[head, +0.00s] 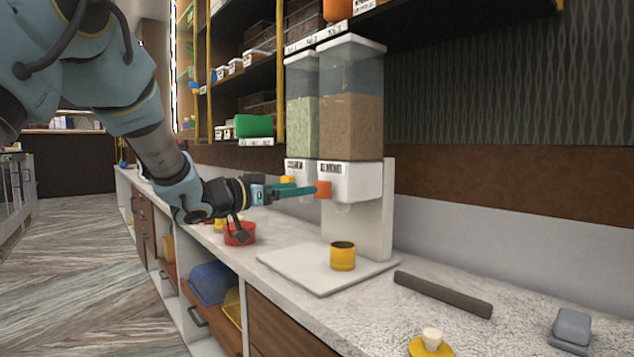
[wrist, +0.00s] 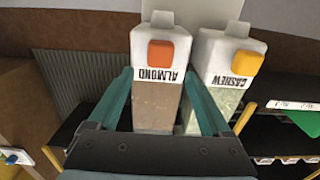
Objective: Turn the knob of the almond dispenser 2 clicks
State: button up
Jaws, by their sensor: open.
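The almond dispenser (head: 352,125) stands on the counter, a clear bin of brown contents above a white body. Its orange knob (head: 323,190) faces my gripper. The knob also shows in the wrist view (wrist: 161,54), above the upside-down ALMOND label. My gripper (head: 312,188) is open, its teal fingers pointing at the orange knob. In the wrist view my gripper (wrist: 157,74) has one finger on each side of the knob's line. I cannot tell whether the fingertips touch the knob. A yellow cup (head: 342,257) stands upright on the white base (head: 300,272) below the dispenser.
The cashew dispenser (wrist: 214,80) with a yellow knob (wrist: 247,62) is close beside the almond one. A red bowl (head: 240,233) sits on the counter below my wrist. A dark bar (head: 442,294), yellow item (head: 430,347) and grey item (head: 571,328) lie to the right. Shelves hang above.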

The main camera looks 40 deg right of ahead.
aim_at(324, 189)
jog(key=d+p, duration=0.1)
jog(key=d, duration=0.5)
jog(key=shift+s+d, duration=0.15)
grip_shut()
dwell(0.5)
